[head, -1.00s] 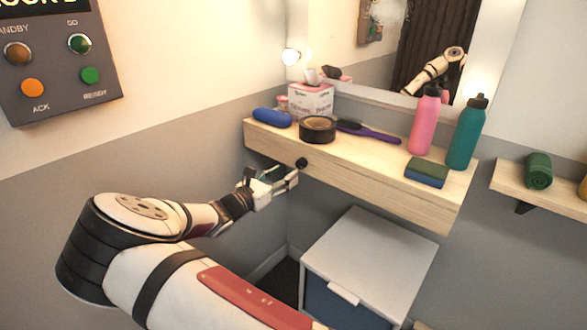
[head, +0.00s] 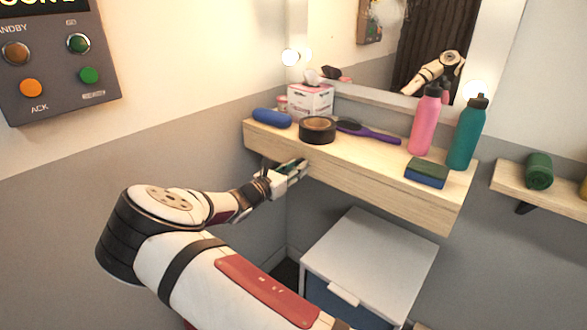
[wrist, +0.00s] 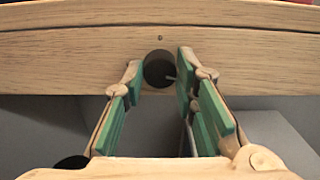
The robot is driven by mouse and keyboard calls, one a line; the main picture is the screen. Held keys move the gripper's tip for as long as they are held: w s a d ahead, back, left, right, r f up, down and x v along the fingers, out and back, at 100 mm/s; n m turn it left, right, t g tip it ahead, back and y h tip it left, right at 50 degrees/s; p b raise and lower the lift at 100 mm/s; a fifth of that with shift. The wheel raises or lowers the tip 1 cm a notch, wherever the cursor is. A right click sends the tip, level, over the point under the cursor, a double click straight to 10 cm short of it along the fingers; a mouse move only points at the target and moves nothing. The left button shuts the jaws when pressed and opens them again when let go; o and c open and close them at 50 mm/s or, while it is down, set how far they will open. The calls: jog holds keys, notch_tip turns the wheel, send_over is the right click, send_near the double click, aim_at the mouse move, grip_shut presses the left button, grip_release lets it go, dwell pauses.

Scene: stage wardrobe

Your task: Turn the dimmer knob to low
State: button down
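The dimmer knob (wrist: 158,68) is a dark round knob on the front edge of the wooden shelf (wrist: 60,60). In the wrist view a pale pointer mark on it points to the right and slightly down. A small dot sits on the wood just above it.
On the shelf stand a black tape roll (head: 318,129), a purple brush (head: 368,131), a tissue box (head: 311,101), a blue roll (head: 272,117), a pink bottle (head: 425,124), a teal bottle (head: 467,135) and a sponge (head: 427,172). A white-topped cabinet (head: 372,250) stands below.

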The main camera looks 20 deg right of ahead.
jog(key=shift+n+p, duration=0.45)
jog(key=shift+n, duration=1.05)
jog(key=c, duration=1.3)
grip_release()
jog(key=shift+a, duration=0.1)
jog(key=v, duration=1.2)
